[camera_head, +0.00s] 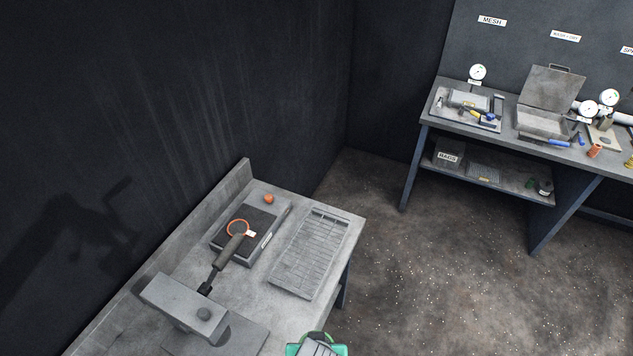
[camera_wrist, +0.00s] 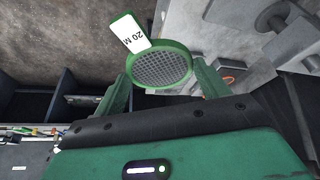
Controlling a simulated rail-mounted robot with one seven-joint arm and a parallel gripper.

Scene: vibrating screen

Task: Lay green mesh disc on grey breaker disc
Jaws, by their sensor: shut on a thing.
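The green mesh disc (camera_wrist: 162,68) shows in the wrist view, with a green rim, grey mesh and a white tag reading "20 M". My gripper (camera_wrist: 163,75) is shut on it, with one green finger on each side of the rim. In the head view, my green gripper (camera_head: 316,349) is only partly in view at the bottom edge, in front of the near table. I cannot make out the grey breaker disc for certain in either view.
The near table (camera_head: 190,240) bears a grey machine (camera_head: 180,300) with a lever handle (camera_head: 229,250), a dark block with an orange ring (camera_head: 238,220), an orange knob (camera_head: 269,199) and a slotted grey tray (camera_head: 312,255). A second bench (camera_head: 510,130) holds gauges and tools. Open floor lies between.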

